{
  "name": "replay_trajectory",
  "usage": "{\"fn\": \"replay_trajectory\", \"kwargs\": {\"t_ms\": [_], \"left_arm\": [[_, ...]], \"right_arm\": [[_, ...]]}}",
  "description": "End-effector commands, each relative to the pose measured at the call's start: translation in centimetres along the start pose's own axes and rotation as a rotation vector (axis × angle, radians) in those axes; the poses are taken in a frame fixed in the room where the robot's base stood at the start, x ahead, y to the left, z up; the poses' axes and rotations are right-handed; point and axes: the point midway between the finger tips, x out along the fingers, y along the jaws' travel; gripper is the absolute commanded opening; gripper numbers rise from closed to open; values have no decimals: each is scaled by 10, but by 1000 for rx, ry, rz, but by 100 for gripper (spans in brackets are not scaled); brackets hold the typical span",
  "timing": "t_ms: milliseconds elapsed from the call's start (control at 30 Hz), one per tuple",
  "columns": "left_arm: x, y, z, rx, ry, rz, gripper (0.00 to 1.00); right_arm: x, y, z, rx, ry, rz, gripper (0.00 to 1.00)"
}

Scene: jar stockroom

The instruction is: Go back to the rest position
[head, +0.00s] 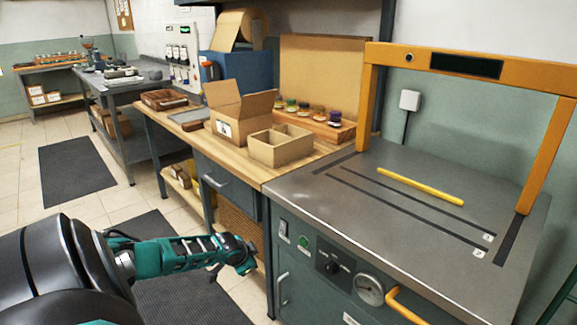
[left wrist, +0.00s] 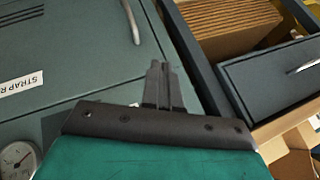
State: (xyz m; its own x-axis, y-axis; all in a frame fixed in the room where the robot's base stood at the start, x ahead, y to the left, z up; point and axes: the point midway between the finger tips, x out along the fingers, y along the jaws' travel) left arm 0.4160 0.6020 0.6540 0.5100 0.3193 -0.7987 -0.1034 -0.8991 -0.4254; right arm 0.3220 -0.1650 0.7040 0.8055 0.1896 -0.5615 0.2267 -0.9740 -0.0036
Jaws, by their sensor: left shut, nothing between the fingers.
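My left arm reaches in from the lower left in the head view, and its gripper (head: 246,262) hangs in front of the bench cabinets, below the worktop level. In the left wrist view the left gripper (left wrist: 161,70) has its two fingers together with nothing between them. Behind it are a dark green cabinet front (left wrist: 60,60) with a label and a drawer (left wrist: 270,78) with a handle. My right gripper is in neither view.
A steel strapping bench (head: 330,205) with an orange arch (head: 480,62) stands at right. The wooden worktop beside it holds an open carton (head: 240,108), a divided box (head: 280,147) and several jars on a rack (head: 318,122). Floor mats (head: 75,168) lie at left.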

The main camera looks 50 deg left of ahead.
Motion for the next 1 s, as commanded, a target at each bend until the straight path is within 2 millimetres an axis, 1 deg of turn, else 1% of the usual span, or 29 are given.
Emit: {"fn": "replay_trajectory", "kwargs": {"t_ms": [200, 267, 367, 467, 500, 533, 567, 600, 667, 700, 767, 800, 867, 900, 1000], "left_arm": [[0, 1, 0, 0, 1, 2, 0], [0, 7, 0, 2, 4, 10, 0], [-1, 39, -2, 17, 22, 52, 0], [-8, 98, -5, 36, 62, 130, 0], [-14, 127, -7, 43, 84, 167, 0], [-20, 150, -9, 47, 104, 195, 0], [-28, 172, -11, 49, 125, 223, 0], [-39, 201, -14, 48, 152, 259, 0], [-60, 242, -19, 39, 197, 309, 0], [-77, 268, -23, 27, 228, 340, 0], [-106, 302, -30, 2, 279, 379, 0], [-127, 322, -35, -21, 312, 401, 0], [-159, 344, -45, -63, 361, 419, 0], [-179, 353, -51, -92, 391, 423, 0], [-217, 362, -63, -151, 445, 412, 0]], "right_arm": [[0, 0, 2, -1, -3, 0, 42], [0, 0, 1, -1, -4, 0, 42], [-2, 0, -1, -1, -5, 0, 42], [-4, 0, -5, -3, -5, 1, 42], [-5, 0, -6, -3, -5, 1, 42], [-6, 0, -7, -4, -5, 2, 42], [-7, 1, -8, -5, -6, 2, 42], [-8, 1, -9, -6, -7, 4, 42], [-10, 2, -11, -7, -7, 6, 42], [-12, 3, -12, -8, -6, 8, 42], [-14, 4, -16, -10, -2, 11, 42], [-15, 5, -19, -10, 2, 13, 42], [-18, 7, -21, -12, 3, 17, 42], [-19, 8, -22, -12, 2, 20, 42], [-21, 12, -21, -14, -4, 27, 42]]}}
